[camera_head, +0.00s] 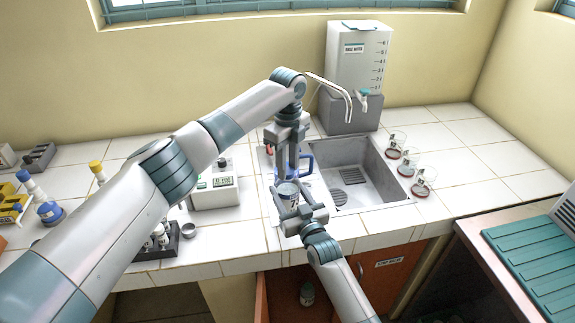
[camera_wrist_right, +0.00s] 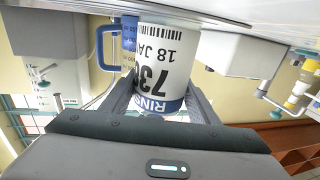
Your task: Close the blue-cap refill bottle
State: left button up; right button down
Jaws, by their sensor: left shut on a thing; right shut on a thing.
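The refill bottle (camera_head: 291,200) is upright at the counter's front, left of the sink.
A blue-handled jug (camera_head: 306,165) stands close behind the bottle. The sink (camera_head: 375,175) is to the right, with a water tank (camera_head: 358,60) behind. A white instrument (camera_head: 214,190) and a dark vial rack (camera_head: 160,243) stand left. Several flasks (camera_head: 420,182) stand right of the sink.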

pick_arm(q)
jog(key=m, duration=1.1)
jog(key=shift+m, duration=0.4)
jog(key=m, duration=0.4)
jog(key=o, duration=1)
jog(key=shift+r, duration=2.2)
